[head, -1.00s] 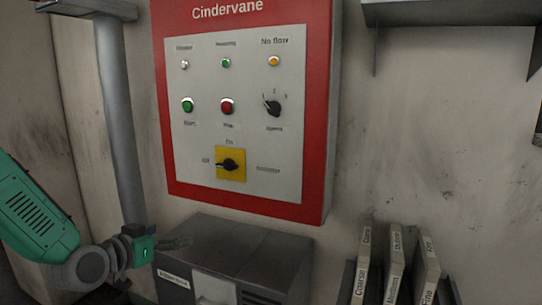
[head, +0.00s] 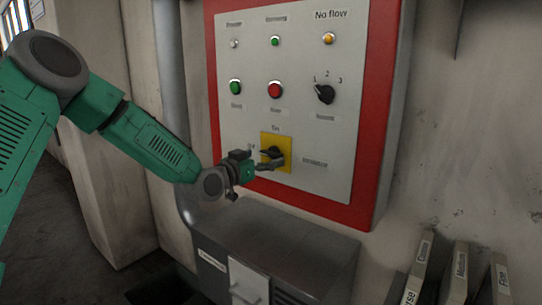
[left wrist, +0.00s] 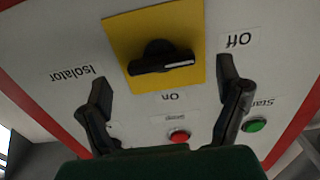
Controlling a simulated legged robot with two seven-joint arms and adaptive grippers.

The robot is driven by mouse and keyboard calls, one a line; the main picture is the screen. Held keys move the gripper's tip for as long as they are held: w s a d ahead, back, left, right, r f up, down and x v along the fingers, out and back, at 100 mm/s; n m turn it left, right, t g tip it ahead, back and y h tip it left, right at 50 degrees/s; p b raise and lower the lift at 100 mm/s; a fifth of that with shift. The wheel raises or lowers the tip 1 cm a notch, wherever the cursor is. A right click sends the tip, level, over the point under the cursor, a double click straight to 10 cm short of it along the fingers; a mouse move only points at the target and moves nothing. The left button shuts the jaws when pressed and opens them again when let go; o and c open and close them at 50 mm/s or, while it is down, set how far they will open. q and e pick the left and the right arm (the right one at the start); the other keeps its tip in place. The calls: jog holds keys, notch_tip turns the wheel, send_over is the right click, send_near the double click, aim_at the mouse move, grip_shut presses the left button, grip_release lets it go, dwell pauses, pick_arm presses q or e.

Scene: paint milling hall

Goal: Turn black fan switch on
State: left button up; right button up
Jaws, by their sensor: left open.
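A black rotary switch (head: 272,153) sits on a yellow plate (head: 285,141) low on the panel, with labels "On", "Off" and "Isolator" around it. The left wrist view shows it upside down; its black handle (left wrist: 162,63) lies level and points toward "Off". My left gripper (head: 268,165) is at the plate's lower left in the head view, partly covering it. In the left wrist view its two fingers (left wrist: 167,88) are spread and empty, with the handle just beyond and between their tips; contact cannot be told. My right gripper is not in view.
The red-framed panel (head: 383,110) also holds a black numbered knob (head: 324,94), a green button (head: 235,87), a red button (head: 275,90) and small lamps. A grey metal box (head: 290,235) stands below. Labelled upright boards (head: 458,272) are at the lower right.

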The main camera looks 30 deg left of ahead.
aim_at(269, 154)
pick_arm(q)
jog(key=shift+w+d+r, duration=0.1)
jog(key=shift+w+d, duration=0.1)
jog(key=shift+w, duration=0.4)
jog(key=shift+w+d+r, duration=0.1)
jog(key=shift+w+d, duration=0.05)
jog(key=shift+w, duration=0.8)
jog(key=shift+w+a+f, duration=0.15)
jog(key=shift+w+a, duration=0.1)
jog(key=shift+w, duration=0.05)
jog(key=shift+a+f, duration=0.1)
jog(key=shift+a, duration=0.25)
jog(key=shift+d, duration=0.15)
jog(key=c, duration=1.1)
jog(key=shift+d+r, duration=0.25)
jog(key=shift+c, duration=0.2)
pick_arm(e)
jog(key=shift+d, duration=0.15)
